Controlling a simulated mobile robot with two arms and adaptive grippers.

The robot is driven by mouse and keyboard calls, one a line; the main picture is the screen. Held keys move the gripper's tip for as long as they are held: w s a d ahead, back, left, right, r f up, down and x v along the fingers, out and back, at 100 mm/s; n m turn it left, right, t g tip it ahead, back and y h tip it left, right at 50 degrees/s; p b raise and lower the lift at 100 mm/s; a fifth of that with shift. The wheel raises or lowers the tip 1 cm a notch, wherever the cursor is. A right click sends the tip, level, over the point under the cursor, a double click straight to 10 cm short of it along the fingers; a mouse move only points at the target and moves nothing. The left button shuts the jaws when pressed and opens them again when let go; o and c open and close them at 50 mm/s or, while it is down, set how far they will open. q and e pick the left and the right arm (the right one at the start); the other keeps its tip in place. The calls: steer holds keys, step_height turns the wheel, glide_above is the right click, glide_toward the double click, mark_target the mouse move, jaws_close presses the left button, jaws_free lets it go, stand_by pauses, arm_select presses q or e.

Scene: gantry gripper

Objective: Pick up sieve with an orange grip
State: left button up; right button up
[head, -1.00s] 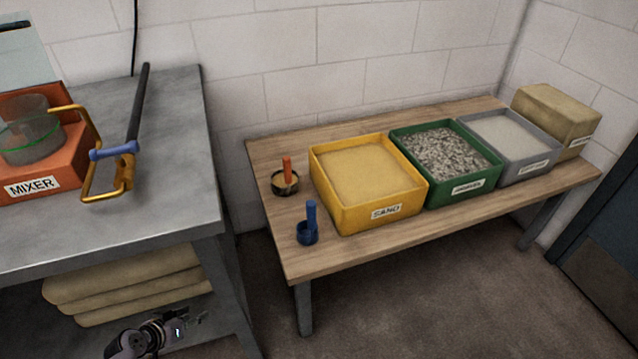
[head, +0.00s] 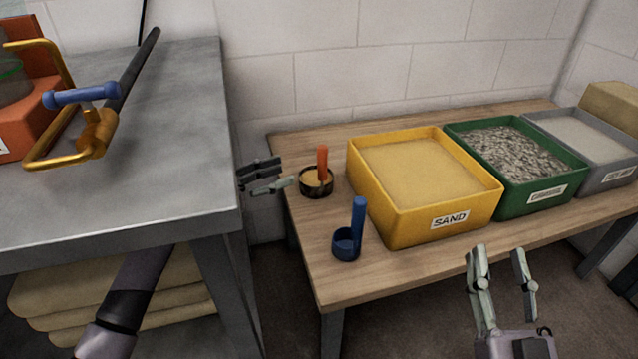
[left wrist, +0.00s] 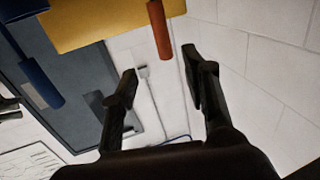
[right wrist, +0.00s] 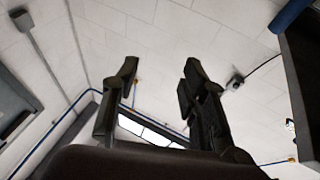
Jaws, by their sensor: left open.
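The sieve with an orange grip (head: 322,166) stands near the left end of the wooden bench, a dark round cup with its orange grip upright. My left gripper (head: 284,172) is open and empty just left of it, at about the height of the bench top. In the left wrist view the orange grip (left wrist: 160,30) shows ahead, close to the line between the open fingers (left wrist: 160,82). My right gripper (head: 500,250) is open and empty in front of the bench; its spread fingers also show in the right wrist view (right wrist: 158,82).
A blue-handled scoop (head: 350,238) stands in front of the sieve. A yellow SAND bin (head: 420,215) stands to its right, then a green gravel bin (head: 530,195) and a grey bin (head: 610,170). A metal table (head: 180,180) with an orange mixer borders the left side.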

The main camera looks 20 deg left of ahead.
mark_target(323, 157)
arm_select(q)
steer(key=x, duration=0.7)
steer(key=shift+w+f, duration=0.1)
steer(key=x, duration=0.5)
steer(key=shift+a+b, duration=0.2)
steer(key=shift+b, duration=0.1)
arm_select(e)
steer(key=shift+s+r+t, duration=0.25)
steer(key=shift+r+t, duration=0.15)
steer(key=shift+r, duration=0.15)
steer(key=shift+s+r+t, duration=0.2)
steer(key=shift+r+t, duration=0.2)
steer(key=shift+r, duration=0.15)
arm_select(q)
steer(key=shift+c, duration=0.3)
jaws_close()
